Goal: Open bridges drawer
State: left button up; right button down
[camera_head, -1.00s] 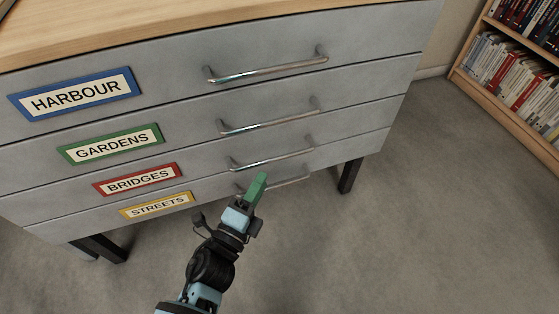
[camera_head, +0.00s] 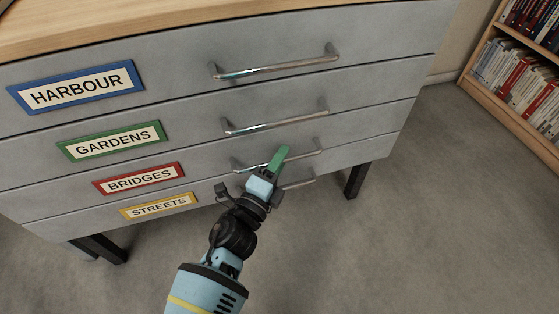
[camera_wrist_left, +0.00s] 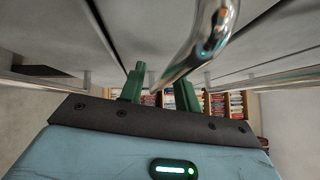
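The bridges drawer (camera_head: 205,180) has a red-framed label (camera_head: 139,179) and is flush with the fronts around it. Its metal bar handle (camera_head: 306,154) is partly hidden by my left gripper (camera_head: 280,157), which has green fingers and is at the handle's middle. In the left wrist view, the two green fingers of this gripper (camera_wrist_left: 160,84) stand apart. A shiny bar handle (camera_wrist_left: 205,38) runs close in front of the camera, its far part between the fingers in the picture. I cannot tell whether they touch it. My right gripper is not in view.
The harbour drawer (camera_head: 180,75) and gardens drawer (camera_head: 190,122) are above, and the streets drawer (camera_head: 215,207) is below, all shut with similar bar handles. A bookshelf (camera_head: 520,110) stands at the right. The grey floor (camera_head: 430,230) before the cabinet is clear.

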pick_arm(q)
grip_shut()
dwell(0.4)
